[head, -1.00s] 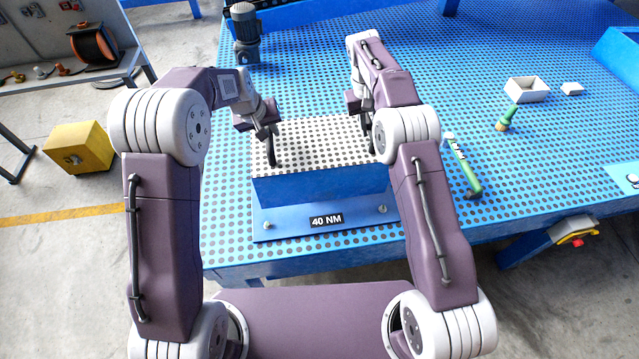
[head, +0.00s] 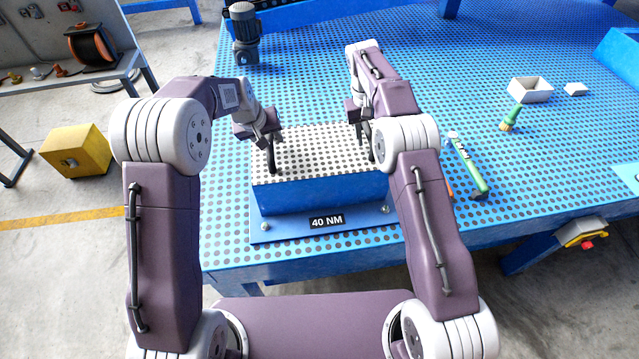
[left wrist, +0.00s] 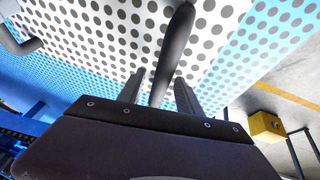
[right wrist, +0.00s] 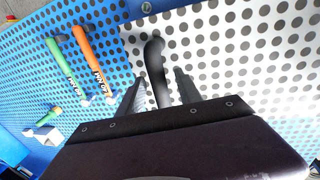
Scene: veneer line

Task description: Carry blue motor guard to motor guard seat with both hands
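The blue motor guard (head: 320,194), a box with a white perforated top, is level on the blue motor guard seat (head: 285,232), a plate marked 40 NM. It appears to rest there; its underside is hidden. My left gripper (head: 270,150) is around the guard's left black handle (left wrist: 172,50), with a gap between fingers and bar in the left wrist view. My right gripper (head: 366,140) is around the right handle (right wrist: 155,70), partly hidden by my arm in the head view. Its fingers also stand apart from the bar in the right wrist view.
Green (head: 468,165) and orange (right wrist: 86,50) tools lie right of the guard. A brush (head: 510,118), a white box (head: 529,90) and a small white block (head: 575,89) are farther right. A grey motor (head: 245,35) stands at the back left. The table behind the guard is clear.

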